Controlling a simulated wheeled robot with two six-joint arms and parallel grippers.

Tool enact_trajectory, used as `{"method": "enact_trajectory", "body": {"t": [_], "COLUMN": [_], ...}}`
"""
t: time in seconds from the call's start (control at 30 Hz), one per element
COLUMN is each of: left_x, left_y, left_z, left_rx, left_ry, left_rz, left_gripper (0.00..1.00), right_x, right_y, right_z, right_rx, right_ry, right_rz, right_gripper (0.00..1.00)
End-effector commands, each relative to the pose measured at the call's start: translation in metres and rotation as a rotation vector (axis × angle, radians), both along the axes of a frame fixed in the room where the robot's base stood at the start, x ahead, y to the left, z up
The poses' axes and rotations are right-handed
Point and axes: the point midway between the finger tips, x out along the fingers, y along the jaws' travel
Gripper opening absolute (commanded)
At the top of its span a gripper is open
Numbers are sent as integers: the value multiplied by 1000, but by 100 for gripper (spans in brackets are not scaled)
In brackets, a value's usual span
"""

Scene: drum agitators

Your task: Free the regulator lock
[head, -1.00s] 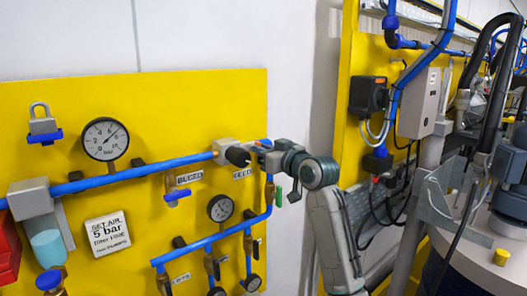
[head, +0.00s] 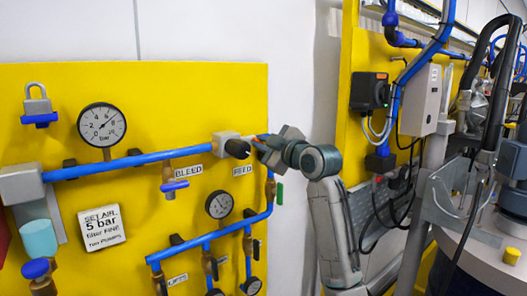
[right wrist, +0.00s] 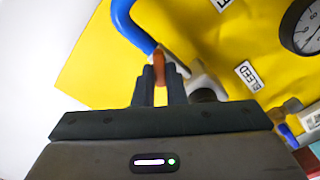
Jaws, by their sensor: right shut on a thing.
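The regulator is a pale grey block (head: 222,143) with a black round knob (head: 238,148), at the right end of the upper blue pipe. My right gripper (head: 258,142) is beside it, at the right of the knob. In the right wrist view, its two dark fingers (right wrist: 159,88) are closed on a small orange-red piece (right wrist: 158,66), whose lower part they hide. The knob shows there as a dark round shape (right wrist: 203,95) just right of the fingers. I cannot tell which part is the lock. My left gripper is not in view.
A large gauge (head: 102,125) and a setting card (head: 101,228) are on the yellow panel (head: 165,90). Blue-handled bleed valve (head: 174,185), green handle (head: 279,194) and lower blue pipe (head: 215,236) lie below the regulator. A second yellow panel and machine stand at right.

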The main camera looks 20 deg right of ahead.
Motion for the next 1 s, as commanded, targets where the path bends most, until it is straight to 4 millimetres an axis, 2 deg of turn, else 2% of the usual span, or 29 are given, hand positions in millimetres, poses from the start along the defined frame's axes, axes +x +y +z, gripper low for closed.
{"method": "enact_trajectory", "body": {"t": [0.1,0.6,1.0], "left_x": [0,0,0], "left_y": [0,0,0], "left_z": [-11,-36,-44], "left_rx": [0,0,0], "left_ry": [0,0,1], "left_rz": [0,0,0], "left_gripper": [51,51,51], "right_x": [0,0,0], "right_y": [1,1,2], "right_z": [-3,-5,-5], "right_rx": [-101,-512,-681], "right_ry": [-37,-185,-243], "right_rz": [1,2,4], "right_gripper": [0,0,0]}}
